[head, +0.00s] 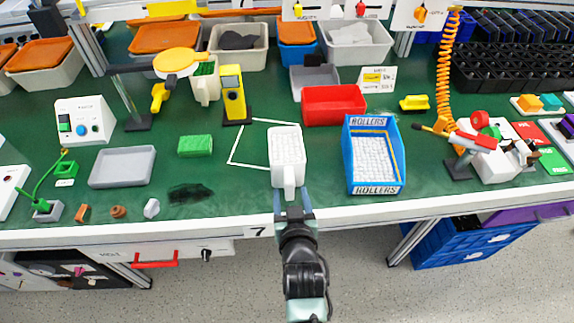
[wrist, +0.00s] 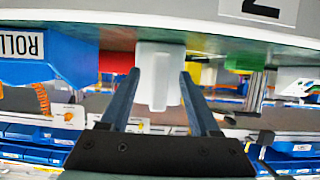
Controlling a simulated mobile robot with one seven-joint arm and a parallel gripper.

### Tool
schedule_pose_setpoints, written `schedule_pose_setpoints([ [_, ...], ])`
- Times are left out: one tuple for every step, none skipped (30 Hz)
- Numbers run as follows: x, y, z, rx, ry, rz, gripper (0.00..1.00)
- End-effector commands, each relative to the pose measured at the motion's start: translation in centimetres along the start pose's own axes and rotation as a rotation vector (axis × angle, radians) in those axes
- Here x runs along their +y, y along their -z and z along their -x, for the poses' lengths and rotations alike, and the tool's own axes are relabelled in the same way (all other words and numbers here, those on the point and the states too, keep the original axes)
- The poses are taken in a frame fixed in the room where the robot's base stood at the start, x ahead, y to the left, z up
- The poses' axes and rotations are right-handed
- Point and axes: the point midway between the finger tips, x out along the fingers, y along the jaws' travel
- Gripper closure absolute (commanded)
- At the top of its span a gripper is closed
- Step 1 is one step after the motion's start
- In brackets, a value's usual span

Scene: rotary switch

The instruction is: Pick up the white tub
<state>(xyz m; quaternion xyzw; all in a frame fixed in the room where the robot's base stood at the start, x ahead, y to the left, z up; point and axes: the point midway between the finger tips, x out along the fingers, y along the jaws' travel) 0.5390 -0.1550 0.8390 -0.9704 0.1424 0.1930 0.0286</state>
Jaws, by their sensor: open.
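The white tub (head: 287,146) stands upright on the green bench top near its front edge, with its handle facing me. Its inside looks filled with small white pieces. My gripper (head: 292,197) is at the bench's front edge, fingers open, one on each side of the handle's lower end. In the wrist view the tub's pale handle (wrist: 158,85) shows between the two open fingers of my gripper (wrist: 160,76). Gaps show on both sides, so the fingers look apart from it. The tub's far side is hidden in the wrist view.
A blue box marked ROLLERS (head: 358,180) stands close to the tub's right. A red bin (head: 334,105) is behind it. A green sponge-like block (head: 195,146) and a grey tray (head: 122,167) lie left. A white outline (head: 236,145) marks bare bench beside the tub.

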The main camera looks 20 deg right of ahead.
Motion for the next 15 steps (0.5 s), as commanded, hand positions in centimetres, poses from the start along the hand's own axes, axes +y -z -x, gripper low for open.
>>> schedule_pose_setpoints([
  [0.0, 0.3, -0.8, 0.001, 0.0, 0.0, 0.38],
  [0.0, 0.2, -1.2, 0.001, 0.0, 0.0, 0.38],
  [0.0, 0.1, -1.7, 0.001, 0.0, 0.0, 0.38],
  [0.0, 0.1, -2.0, 0.001, 0.0, 0.0, 0.38],
  [0.0, 0.1, -2.2, 0.002, 0.0, 0.001, 0.38],
  [0.0, 0.1, -2.5, 0.001, 0.001, 0.001, 0.38],
  [0.0, 0.1, -2.6, 0.001, 0.001, 0.001, 0.38],
  [0.0, 0.1, -2.7, 0.001, 0.001, 0.001, 0.38],
  [0.0, 0.1, -2.8, 0.001, 0.001, 0.001, 0.38],
  [0.0, 0.1, -2.8, 0.001, 0.001, 0.001, 0.38],
  [0.0, 0.1, -2.8, 0.001, 0.001, 0.001, 0.38],
  [0.0, 0.1, -2.8, 0.001, 0.001, 0.001, 0.38],
  [0.0, 0.1, -2.8, 0.001, 0.001, 0.001, 0.38],
  [0.0, 0.1, -2.8, 0.001, 0.001, 0.001, 0.38],
  [0.0, 0.1, -2.8, 0.001, 0.001, 0.001, 0.38],
])
